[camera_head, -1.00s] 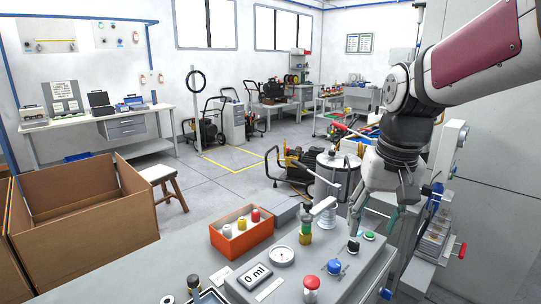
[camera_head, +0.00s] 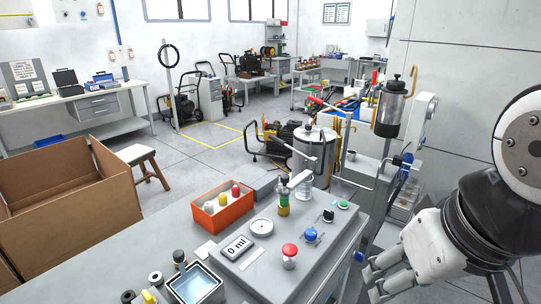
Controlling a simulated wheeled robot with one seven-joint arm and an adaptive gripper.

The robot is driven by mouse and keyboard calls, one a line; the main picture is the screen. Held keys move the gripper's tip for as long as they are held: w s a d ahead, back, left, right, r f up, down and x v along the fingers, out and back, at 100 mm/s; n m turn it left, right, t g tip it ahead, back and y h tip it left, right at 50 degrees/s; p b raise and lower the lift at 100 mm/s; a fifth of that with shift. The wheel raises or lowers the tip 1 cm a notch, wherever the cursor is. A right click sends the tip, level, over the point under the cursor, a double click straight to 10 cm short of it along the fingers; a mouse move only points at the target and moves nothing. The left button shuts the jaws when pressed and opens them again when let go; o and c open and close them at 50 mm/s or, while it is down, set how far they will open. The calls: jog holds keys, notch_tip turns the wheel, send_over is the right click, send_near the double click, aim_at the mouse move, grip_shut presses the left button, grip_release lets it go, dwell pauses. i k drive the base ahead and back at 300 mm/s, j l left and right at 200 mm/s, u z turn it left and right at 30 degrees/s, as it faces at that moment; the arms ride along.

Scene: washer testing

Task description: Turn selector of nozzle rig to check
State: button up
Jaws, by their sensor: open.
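The nozzle rig is a grey bench-top panel (camera_head: 262,272) in the front middle. A blue knob (camera_head: 311,234), which looks like the selector, sits on it between a red mushroom button (camera_head: 289,251) and a small black-topped control (camera_head: 328,215). The knob's pointing direction is too small to read. A green button (camera_head: 343,205) is at the panel's far right corner. A display (camera_head: 237,247) reads "0 ml" beside a round white gauge (camera_head: 262,228). My gripper (camera_head: 376,280) is open and empty, right of the panel and apart from the knob, fingers pointing left.
An orange bin (camera_head: 223,214) with several coloured caps stands behind the panel. A metal cylinder (camera_head: 314,155) and a hanging canister (camera_head: 393,108) stand behind. A large cardboard box (camera_head: 70,200) is left.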

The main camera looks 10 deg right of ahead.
aim_at(329, 215)
jog(key=i+l+u, duration=0.1)
jog(key=l, duration=0.25)
jog(key=i+l+u, duration=0.1)
jog(key=i+l, duration=0.25)
jog(key=i+l+u, duration=0.1)
jog(key=l, duration=0.25)
jog(key=i, duration=0.1)
